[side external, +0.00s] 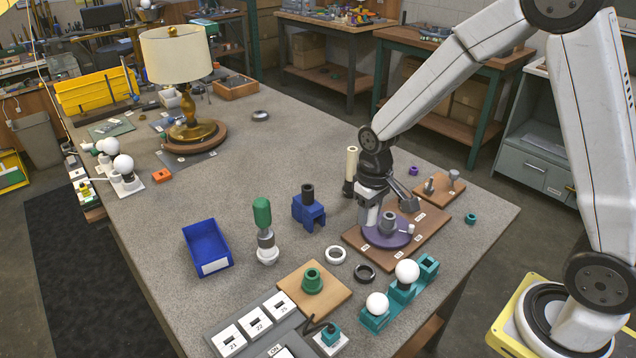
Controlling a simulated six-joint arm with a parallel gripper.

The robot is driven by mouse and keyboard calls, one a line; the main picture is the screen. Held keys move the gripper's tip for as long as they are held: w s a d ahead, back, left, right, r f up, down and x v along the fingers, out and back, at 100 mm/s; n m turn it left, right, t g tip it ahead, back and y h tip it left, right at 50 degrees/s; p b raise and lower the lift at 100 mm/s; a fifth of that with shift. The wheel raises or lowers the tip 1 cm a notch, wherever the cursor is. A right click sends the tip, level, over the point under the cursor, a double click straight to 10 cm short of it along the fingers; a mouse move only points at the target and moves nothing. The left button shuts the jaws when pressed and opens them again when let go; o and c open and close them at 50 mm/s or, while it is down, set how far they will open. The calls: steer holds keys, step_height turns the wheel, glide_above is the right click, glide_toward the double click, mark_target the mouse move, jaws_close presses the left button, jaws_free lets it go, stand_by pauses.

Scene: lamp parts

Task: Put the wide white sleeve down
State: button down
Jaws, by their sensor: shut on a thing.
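My gripper (374,206) is low over the brown board (436,218) at the right of the table. A pale white upright piece, which looks like the wide white sleeve (367,212), shows at its lower left, between or against the jaws. The jaws are shut on it, but the contact is partly hidden. The sleeve's lower end is close to a purple disc (381,237) bearing a grey cylinder (388,223). I cannot tell whether it touches the disc or board.
A slim cream tube (351,163) stands just left of my gripper. A white ring (335,254), a black ring (364,273) and a teal holder with white bulbs (407,271) lie in front. A blue block (309,213) stands at left.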

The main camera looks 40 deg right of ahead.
steer(key=shift+s+d+f, duration=0.35)
steer(key=shift+s+d, duration=0.05)
steer(key=shift+s, duration=0.15)
steer(key=w+f, duration=0.4)
steer(key=w, duration=0.5)
glide_above(329, 233)
steer(key=s, duration=0.2)
steer(key=f, duration=0.4)
steer(key=shift+w+f, duration=0.1)
steer(key=shift+w, duration=0.15)
steer(key=shift+w+f, duration=0.55)
steer(key=shift+f, duration=0.1)
steer(key=shift+w+f, duration=0.15)
steer(key=shift+f, duration=0.05)
steer(key=shift+w+f, duration=0.1)
steer(key=shift+f, duration=1.45)
steer(key=shift+f, duration=0.1)
